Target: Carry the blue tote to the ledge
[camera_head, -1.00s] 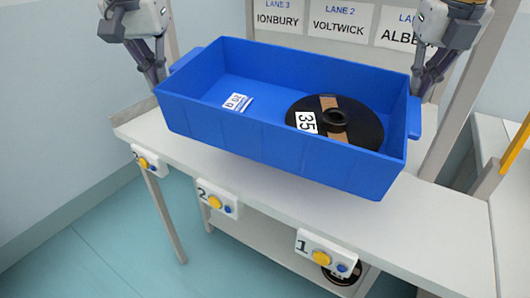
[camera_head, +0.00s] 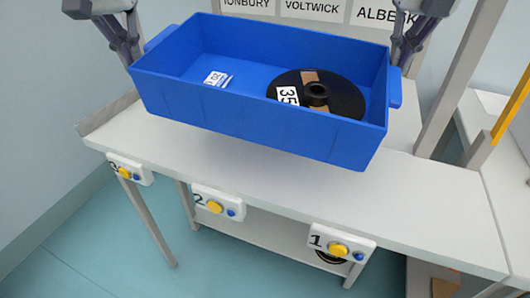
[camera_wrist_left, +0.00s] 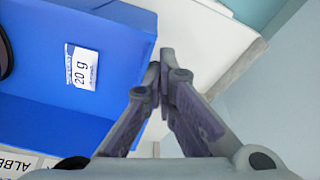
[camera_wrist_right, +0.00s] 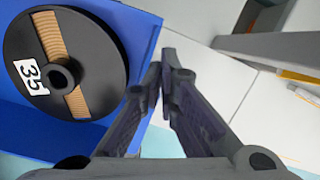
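The blue tote (camera_head: 250,118) hangs level over the white bench in the head view, with a shadow below it. It holds a black reel (camera_head: 345,97) marked 35 and a small white label or packet (camera_head: 217,79), which reads 20 g in the left wrist view (camera_wrist_left: 84,68). My left gripper (camera_head: 139,55) is shut at the tote's left end handle, and my right gripper (camera_head: 400,66) is shut at the right end handle. The fingertips nearly meet at the tote's edge in both wrist views. No surface is clearly identifiable as the ledge.
The white bench (camera_head: 420,200) has numbered button boxes along its front, including box 1 (camera_head: 342,244) and box 2 (camera_head: 218,203). Lane signs (camera_head: 313,8) stand behind. An upright post (camera_head: 462,75) and a yellow bar (camera_head: 512,107) are at the right.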

